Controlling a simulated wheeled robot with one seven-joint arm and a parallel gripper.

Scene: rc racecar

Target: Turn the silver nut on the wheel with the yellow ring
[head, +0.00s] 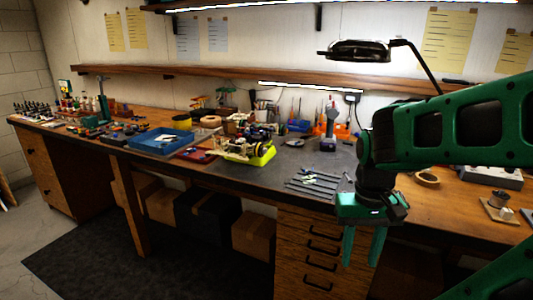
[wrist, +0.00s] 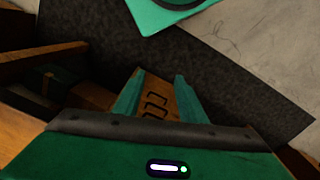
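The RC car (head: 256,135) sits on the bench in a yellow-green tray or stand (head: 264,157), a little right of the blue tray. Its wheels are small and dark in the head view; I cannot make out the silver nut or a yellow ring on any wheel. My gripper (head: 362,260) points down in front of the bench's front edge, well to the right of the car and lower than the bench top. Its two green fingers are apart with nothing between them. The wrist view also shows my open gripper (wrist: 153,84) above the floor and drawers; the car is not in that view.
A blue tray (head: 160,141) lies left of the car. Several wrenches (head: 313,183) lie on the dark mat right of it. A drill (head: 330,130) stands behind. Drawers (head: 318,250) are below the bench front. A lamp (head: 357,50) hangs above.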

